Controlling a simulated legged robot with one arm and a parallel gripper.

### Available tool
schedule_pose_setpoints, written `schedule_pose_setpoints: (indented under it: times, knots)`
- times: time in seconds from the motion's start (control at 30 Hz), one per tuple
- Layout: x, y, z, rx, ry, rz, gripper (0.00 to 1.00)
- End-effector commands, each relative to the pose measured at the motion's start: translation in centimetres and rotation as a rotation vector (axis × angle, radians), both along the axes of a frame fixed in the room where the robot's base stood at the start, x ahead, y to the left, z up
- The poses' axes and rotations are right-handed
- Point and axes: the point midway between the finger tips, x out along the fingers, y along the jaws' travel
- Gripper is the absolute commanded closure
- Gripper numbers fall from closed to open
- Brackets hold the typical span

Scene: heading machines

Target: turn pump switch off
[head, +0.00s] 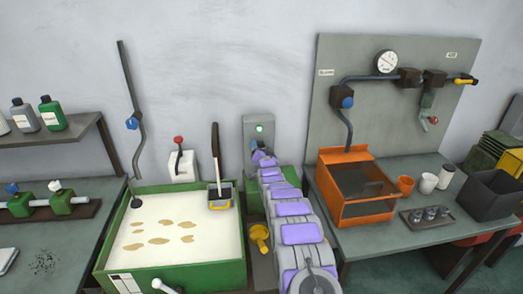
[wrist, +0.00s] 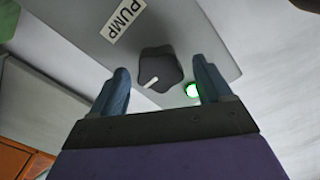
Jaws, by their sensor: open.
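The pump switch is a dark knob (wrist: 160,70) with a white pointer mark on a grey box, under a PUMP label (wrist: 122,20) in the wrist view. Its pointer is toward the lower left of that picture. A green light (wrist: 192,91) glows beside the knob. In the head view the grey box (head: 252,122) is on the back wall with its green light lit; my arm hides the knob. My gripper (wrist: 161,66) is open, its two blue fingers on either side of the knob in the picture. Whether they touch it I cannot tell.
A green tank (head: 180,272) of pale liquid with brownish patches stands left of my arm. A yellow object (head: 260,239) is close beside my arm. On the right bench are an orange box (head: 358,208), cups and a gauge panel (head: 335,95).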

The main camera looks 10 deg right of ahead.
Motion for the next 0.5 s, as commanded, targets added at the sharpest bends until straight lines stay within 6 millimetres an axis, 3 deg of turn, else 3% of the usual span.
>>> schedule_pose_setpoints:
  times: [0.37, 0.5]
  knots:
    - [0.16, 0.01, -0.09, 0.0, 0.002, 0.0, 0.22]
    - [0.16, 0.01, -0.09, 0.0, 0.001, 0.0, 0.35]
